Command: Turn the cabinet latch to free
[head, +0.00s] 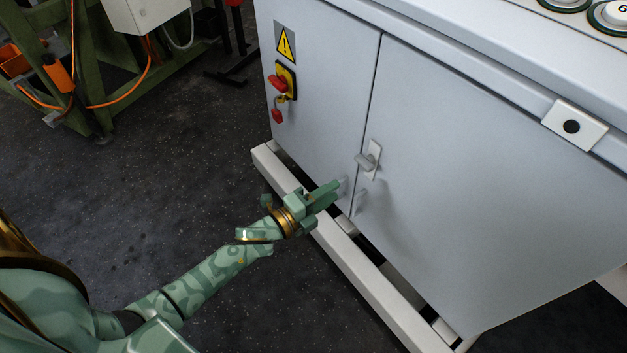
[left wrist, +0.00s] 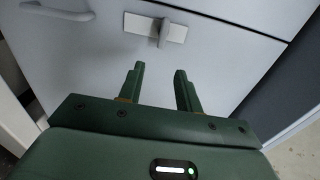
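The cabinet latch (head: 368,160) is a small grey turn-knob on a pale plate, beside the seam between the two doors of the light grey cabinet (head: 480,180). In the left wrist view the latch (left wrist: 164,32) stands just beyond the fingertips, with its knob set across the long plate. My left gripper (head: 337,186) is in front of the doors, to the lower left of the latch and apart from it. Its two green fingers (left wrist: 160,72) are spread with nothing between them. My right gripper is not in view.
A grey door handle (head: 361,201) sticks out below the latch; it also shows in the left wrist view (left wrist: 58,12). A red and yellow switch (head: 284,82) is on the left door. A white base rail (head: 345,255) runs along the bottom. Open dark floor lies left.

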